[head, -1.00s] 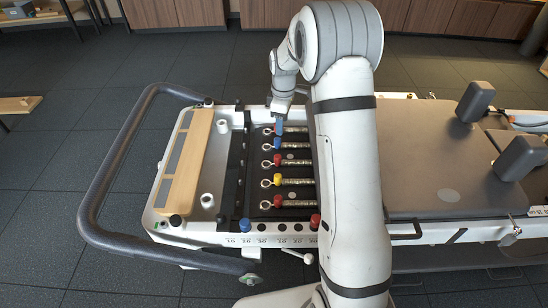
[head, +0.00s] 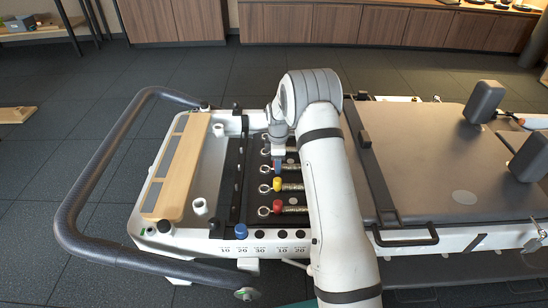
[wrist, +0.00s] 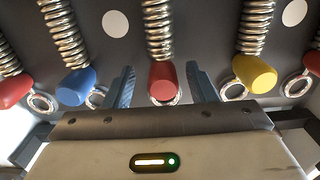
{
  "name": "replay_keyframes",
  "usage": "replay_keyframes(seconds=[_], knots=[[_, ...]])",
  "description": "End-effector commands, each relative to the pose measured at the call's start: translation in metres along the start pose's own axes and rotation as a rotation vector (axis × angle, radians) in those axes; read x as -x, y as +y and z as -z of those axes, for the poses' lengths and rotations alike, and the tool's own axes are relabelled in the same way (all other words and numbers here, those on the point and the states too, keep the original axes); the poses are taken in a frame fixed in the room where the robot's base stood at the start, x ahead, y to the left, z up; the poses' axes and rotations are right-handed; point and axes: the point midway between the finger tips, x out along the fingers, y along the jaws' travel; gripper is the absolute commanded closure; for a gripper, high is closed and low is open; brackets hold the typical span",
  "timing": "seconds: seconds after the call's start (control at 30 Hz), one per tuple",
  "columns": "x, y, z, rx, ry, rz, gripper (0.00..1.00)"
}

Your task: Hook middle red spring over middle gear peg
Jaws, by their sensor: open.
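The middle red spring, a metal coil with a red end cap (wrist: 162,76) and a ring hook, is at the center of the wrist view. It lies between a blue-capped spring (wrist: 77,80) and a yellow-capped spring (wrist: 254,72). My gripper (wrist: 160,88) is open, one blue finger on each side of the middle red cap, with visible gaps. In the head view my gripper (head: 278,160) is low over the spring row and partly covers the middle spring. The dark gear bar (head: 238,180) runs left of the hooks. Its middle peg is too small to make out.
Another red-capped spring (head: 277,207) lies nearest the front. A wooden board (head: 178,165) and white posts stand left of the gear bar. A blue knob (head: 241,230) stands on the front rail. The padded carriage (head: 430,150) is at the right, partly behind my arm.

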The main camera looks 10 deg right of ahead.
Motion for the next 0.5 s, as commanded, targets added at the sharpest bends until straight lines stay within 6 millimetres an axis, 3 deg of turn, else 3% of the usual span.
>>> replay_keyframes(seconds=[0.1, 0.33, 0.5], knots=[[-0.0086, 0.0001, -0.0003, -0.001, 0.000, 0.000, 0.49], [-0.0081, 0.0001, -0.0006, -0.001, 0.000, 0.000, 0.49], [-0.0080, 0.0001, -0.0008, -0.002, 0.000, 0.000, 0.62]])
